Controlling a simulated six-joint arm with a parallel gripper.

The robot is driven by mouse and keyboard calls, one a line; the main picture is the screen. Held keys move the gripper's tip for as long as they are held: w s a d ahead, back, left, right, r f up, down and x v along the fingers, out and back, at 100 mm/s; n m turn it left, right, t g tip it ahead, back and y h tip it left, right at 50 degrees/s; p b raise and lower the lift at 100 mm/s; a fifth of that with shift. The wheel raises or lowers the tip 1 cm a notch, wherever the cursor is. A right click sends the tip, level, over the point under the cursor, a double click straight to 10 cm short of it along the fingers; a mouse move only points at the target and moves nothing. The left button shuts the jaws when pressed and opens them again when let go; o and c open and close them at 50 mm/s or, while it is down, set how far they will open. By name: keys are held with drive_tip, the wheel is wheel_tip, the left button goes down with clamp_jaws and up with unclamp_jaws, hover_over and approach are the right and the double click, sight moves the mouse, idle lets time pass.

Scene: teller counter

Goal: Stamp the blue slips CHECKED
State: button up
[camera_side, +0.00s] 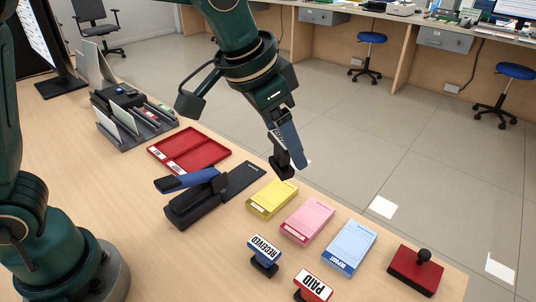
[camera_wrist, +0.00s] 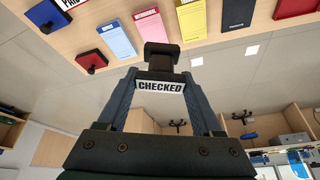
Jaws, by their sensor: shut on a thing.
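My gripper (camera_side: 290,153) is shut on the CHECKED stamp (camera_wrist: 161,84), which has a black body and a white label. In the side view the dark stamp (camera_side: 282,165) hangs below the fingers, in the air near the far edge of the counter, behind the yellow pad. The blue slips (camera_side: 350,246) lie as a pad on the counter, right of the pink pad; they also show in the wrist view (camera_wrist: 117,40). A red block with a black knob (camera_side: 415,268), perhaps an ink pad, lies right of them. The stamp's underside is hidden.
The yellow pad (camera_side: 272,198) and pink pad (camera_side: 307,220) lie left of the blue slips. RECEIVED (camera_side: 264,256) and PAID (camera_side: 313,287) stamps stand in front. A blue-handled stapler-like tool (camera_side: 196,198), red tray (camera_side: 188,150) and organiser (camera_side: 133,120) are at left.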

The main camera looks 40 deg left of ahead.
drive_tip(key=w+d+f+m+h, duration=0.1)
drive_tip(key=w+d+m, duration=0.25)
drive_tip(key=d, duration=0.35)
drive_tip(key=m, duration=0.1)
hover_over(353, 246)
drive_tip(key=shift+f, duration=5.4)
drive_tip(key=shift+f, duration=0.7)
wheel_tip(353, 246, up, 6)
drive_tip(key=shift+r, duration=0.1)
